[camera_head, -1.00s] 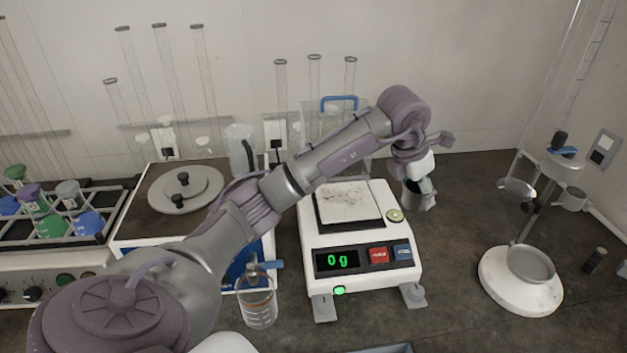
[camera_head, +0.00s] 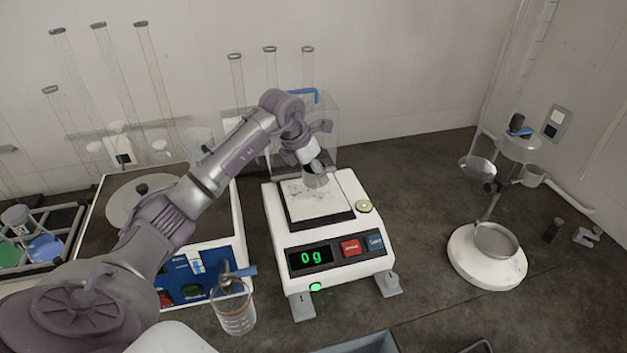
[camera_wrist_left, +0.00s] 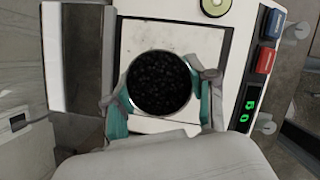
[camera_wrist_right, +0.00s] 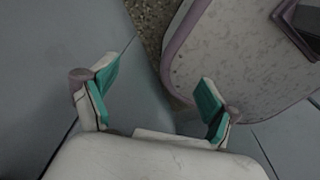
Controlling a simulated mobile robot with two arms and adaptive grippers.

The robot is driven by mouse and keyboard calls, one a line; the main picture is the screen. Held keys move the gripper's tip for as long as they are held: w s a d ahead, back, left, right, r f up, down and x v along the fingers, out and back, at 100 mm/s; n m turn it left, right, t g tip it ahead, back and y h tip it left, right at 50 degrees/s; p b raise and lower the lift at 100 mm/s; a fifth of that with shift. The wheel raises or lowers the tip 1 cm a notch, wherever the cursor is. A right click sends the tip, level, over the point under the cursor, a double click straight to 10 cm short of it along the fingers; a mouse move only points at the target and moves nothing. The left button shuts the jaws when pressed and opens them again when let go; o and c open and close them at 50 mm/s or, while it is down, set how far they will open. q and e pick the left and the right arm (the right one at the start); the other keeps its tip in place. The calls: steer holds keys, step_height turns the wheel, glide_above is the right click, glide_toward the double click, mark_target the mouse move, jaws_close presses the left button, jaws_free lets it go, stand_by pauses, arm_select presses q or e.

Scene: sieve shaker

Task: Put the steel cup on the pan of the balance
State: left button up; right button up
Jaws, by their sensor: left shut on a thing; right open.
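The steel cup (camera_wrist_left: 159,83) is round and holds dark granules in the left wrist view. My left gripper (camera_wrist_left: 162,98) is shut on it, with a finger at each side. In the head view the cup (camera_head: 316,180) is small and partly hidden by my left gripper (camera_head: 314,168). It is over the pale square pan (camera_head: 318,204) of the white balance (camera_head: 290,262); I cannot tell if it touches. The display (camera_head: 311,257) reads 0 g. My right gripper (camera_wrist_right: 150,100) is open and empty in the right wrist view.
A beaker (camera_head: 235,308) stands front left of the balance, beside a hotplate-like device (camera_head: 188,282). A white-based stand with a ring and bowls (camera_head: 487,262) stands at right. The counter between balance and stand is clear. Tall glass tubes stand behind.

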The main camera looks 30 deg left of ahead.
mark_target(314, 184)
arm_select(q)
step_height(314, 184, down, 4)
steer(key=shift+r+p, duration=0.1)
steer(key=shift+p, duration=0.6)
steer(key=shift+f, duration=0.25)
steer(key=o, duration=1.3)
steer(key=shift+c, duration=0.2)
arm_select(e)
steer(key=shift+w+a+r, duration=0.25)
steer(key=shift+a+r, duration=0.05)
steer(key=shift+r, duration=0.25)
steer(key=shift+d, duration=0.1)
